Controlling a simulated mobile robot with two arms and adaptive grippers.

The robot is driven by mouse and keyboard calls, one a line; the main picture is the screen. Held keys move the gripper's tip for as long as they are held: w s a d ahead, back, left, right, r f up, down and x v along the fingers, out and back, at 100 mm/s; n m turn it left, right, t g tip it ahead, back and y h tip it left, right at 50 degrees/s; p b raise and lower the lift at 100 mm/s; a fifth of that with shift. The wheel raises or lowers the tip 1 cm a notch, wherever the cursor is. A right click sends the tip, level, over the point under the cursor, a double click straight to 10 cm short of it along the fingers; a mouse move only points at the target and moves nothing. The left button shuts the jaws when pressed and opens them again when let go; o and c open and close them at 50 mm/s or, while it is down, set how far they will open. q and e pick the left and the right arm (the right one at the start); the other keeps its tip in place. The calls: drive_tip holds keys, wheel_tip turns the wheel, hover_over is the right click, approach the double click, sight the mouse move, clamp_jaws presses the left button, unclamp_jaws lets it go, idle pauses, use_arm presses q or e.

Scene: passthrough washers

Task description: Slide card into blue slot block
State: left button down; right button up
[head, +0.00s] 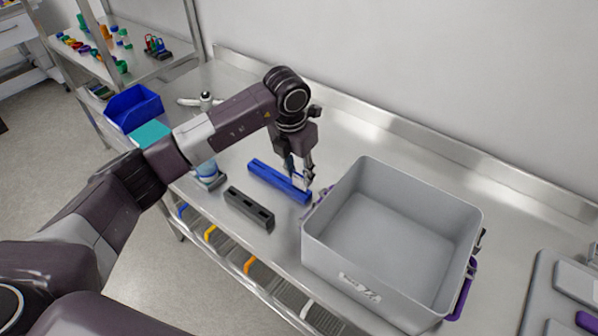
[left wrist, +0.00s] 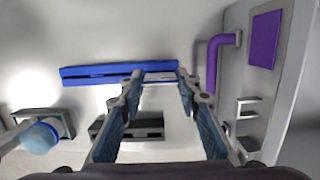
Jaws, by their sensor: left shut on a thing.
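The blue slot block (head: 265,175) lies on the steel bench, left of the grey bin. It also shows across the top of the left wrist view (left wrist: 85,73), with a dark slot along its length. My left gripper (head: 302,182) points down at the block's right end. In the left wrist view its fingers (left wrist: 160,85) are shut on a thin pale card (left wrist: 160,77), seen almost edge-on. The card is at the right part of the block's slot; how deep it sits I cannot tell. My right gripper is not in view.
A large grey bin (head: 318,245) with purple handles stands close to the block's right end. A black slotted block (head: 240,206) lies in front. Bare bench lies behind.

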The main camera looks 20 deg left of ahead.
use_arm(q)
drive_tip(key=shift+f+b, duration=1.2)
drive_tip(key=shift+f, duration=0.15)
idle(0.7)
idle(0.4)
drive_tip(key=c, duration=1.4)
unclamp_jaws()
drive_tip(key=shift+o, duration=0.8)
drive_tip(key=o, duration=0.4)
drive_tip(key=shift+r, duration=0.15)
drive_tip(key=shift+r+p, duration=1.85)
drive_tip(key=shift+r, duration=1.5)
